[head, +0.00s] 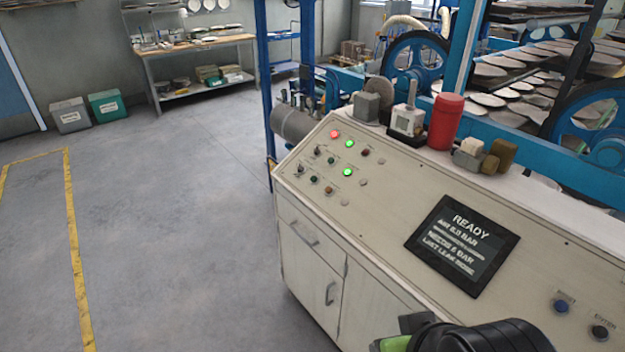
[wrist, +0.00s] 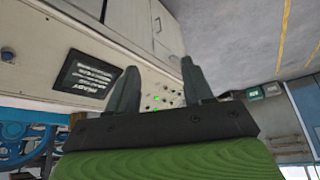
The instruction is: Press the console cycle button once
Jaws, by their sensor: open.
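The beige console (head: 400,215) stands at the right with a dark screen (head: 462,246) reading READY above smaller, partly blurred lines. A blue button (head: 561,306) and a dark button (head: 600,331) sit near its right end; their small labels are too blurred to read surely, so I cannot tell which is the cycle button. A group of lamps and small knobs (head: 333,165) is at the far left end, with one red and two green lamps lit. My gripper (wrist: 158,68) is open and empty in the wrist view, its fingers pointing toward the console front.
A red canister (head: 445,121) and small grey and brown blocks stand on the console's back ledge. Blue machinery with wheels (head: 418,72) and racks of plates is behind. A workbench (head: 195,55) and two bins are at the back left. The floor left of the console is clear.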

